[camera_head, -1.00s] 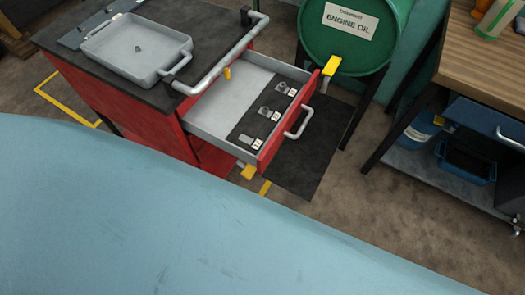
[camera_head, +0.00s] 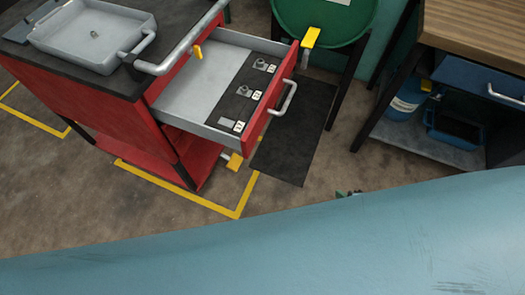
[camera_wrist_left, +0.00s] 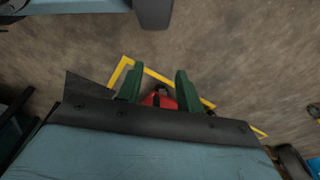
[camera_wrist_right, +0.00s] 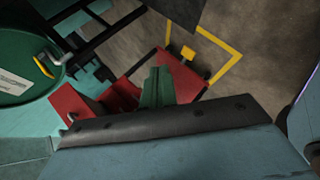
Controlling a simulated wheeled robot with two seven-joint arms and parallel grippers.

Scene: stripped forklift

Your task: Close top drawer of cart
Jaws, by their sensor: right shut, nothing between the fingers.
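The red cart (camera_head: 105,130) stands at the left of the head view.
A green oil drum (camera_head: 325,18) on a dark stand is behind the drawer. A wooden-topped workbench (camera_head: 475,35) with blue containers stands at the right. A grey pan (camera_head: 95,38) sits on the cart top. Brown floor with yellow lines (camera_head: 190,200) is clear before the cart.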

